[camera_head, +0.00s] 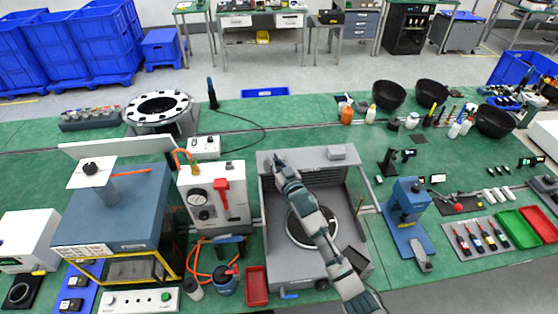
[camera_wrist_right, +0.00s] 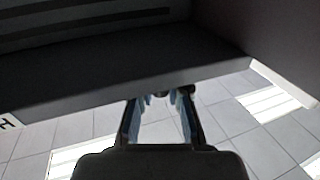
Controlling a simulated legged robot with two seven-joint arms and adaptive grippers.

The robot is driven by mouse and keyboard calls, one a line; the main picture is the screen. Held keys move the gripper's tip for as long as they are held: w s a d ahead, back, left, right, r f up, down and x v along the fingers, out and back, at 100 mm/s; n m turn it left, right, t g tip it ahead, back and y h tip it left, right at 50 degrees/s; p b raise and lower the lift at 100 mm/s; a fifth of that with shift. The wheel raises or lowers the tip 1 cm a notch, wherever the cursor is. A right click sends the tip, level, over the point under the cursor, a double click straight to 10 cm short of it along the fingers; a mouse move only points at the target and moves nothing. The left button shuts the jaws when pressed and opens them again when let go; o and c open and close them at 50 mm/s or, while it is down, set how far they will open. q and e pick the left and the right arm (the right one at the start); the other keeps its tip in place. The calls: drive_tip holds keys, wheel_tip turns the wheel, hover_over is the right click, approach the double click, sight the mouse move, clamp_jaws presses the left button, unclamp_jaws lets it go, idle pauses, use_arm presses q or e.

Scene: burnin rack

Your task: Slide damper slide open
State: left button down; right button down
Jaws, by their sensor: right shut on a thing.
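The grey open-fronted unit (camera_head: 340,266) stands on the green bench, with dark slots along its back wall and a round ringed opening in its floor. My right arm reaches across it from the lower right. My right gripper (camera_head: 278,160) is at the top left of its back wall. In the right wrist view the gripper (camera_wrist_right: 160,98) has its fingertips close together on a small dark knob, which I take for the damper slide's knob (camera_wrist_right: 160,94), at the edge of a dark grey panel (camera_wrist_right: 110,75). The fingers hide most of it. My left gripper is out of view.
A white box with a gauge and red handle (camera_head: 233,222) stands close on the left, and a blue press (camera_head: 407,203) on the right. A red tray (camera_head: 257,286) lies at the front left. A small grey block (camera_head: 337,152) sits on the unit's top right.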

drive_tip(key=c, duration=1.1)
unclamp_jaws()
drive_tip(key=shift+a, duration=0.35)
drive_tip(key=v, duration=1.2)
